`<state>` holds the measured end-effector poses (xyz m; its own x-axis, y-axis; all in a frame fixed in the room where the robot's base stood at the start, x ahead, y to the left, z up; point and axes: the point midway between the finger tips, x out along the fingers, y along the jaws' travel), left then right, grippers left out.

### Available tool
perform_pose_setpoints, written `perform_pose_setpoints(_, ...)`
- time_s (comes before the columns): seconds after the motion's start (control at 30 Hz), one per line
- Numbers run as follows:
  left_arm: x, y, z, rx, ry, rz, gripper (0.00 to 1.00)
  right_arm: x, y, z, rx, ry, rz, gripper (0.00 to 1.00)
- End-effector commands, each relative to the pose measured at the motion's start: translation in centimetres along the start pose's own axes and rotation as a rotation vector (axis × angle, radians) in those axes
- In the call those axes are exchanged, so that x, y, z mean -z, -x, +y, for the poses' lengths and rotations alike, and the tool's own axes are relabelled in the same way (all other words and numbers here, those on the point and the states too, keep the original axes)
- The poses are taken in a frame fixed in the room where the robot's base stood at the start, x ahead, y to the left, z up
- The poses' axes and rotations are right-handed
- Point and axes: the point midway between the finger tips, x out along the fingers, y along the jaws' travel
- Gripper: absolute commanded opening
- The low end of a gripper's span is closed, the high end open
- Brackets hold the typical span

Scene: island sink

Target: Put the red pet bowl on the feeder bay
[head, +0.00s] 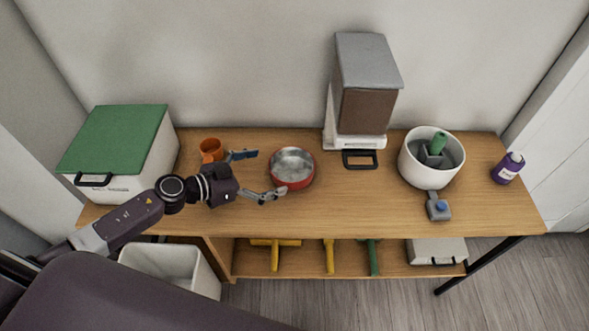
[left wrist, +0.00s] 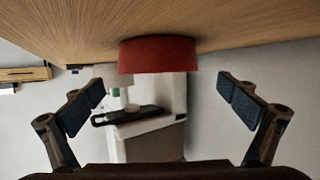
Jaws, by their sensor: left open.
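The red pet bowl (head: 292,184) stands upright on the wooden table, with a grey inside. It also shows in the left wrist view (left wrist: 158,55), between and beyond the fingers, in a picture where the table is at the top. My left gripper (head: 262,175) is open and empty just left of the bowl, its fingers spread and pointing towards it. The pet feeder (head: 368,95) stands behind and right of the bowl, with a grey lid, brown front and white base (head: 352,142). A black frame (head: 360,167) projects from the base's front. My right gripper is not seen.
An orange cup (head: 211,149) stands close behind my left gripper. A green-lidded white box (head: 118,150) is at the left end. A white pot (head: 412,166), a grey-blue tool (head: 438,208) and a purple bottle (head: 507,168) are at right.

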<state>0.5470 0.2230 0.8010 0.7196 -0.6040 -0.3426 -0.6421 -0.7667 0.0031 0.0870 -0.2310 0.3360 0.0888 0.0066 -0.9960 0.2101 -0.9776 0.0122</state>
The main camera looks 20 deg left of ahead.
Motion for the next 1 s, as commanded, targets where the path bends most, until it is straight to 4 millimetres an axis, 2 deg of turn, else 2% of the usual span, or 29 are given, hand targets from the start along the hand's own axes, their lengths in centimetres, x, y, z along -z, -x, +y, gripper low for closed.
perform_pose_setpoints(0.57,0.5,-7.1,0.3,-0.003,-0.002,0.004,1.0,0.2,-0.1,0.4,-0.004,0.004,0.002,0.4)
perform_pose_setpoints(0.87,0.4,-7.4,0.4,-0.003,-0.004,0.0,0.99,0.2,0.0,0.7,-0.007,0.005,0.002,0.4)
perform_pose_setpoints(1.0,0.4,-7.4,0.4,-0.003,-0.004,0.001,0.83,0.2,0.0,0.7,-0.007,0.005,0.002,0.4)
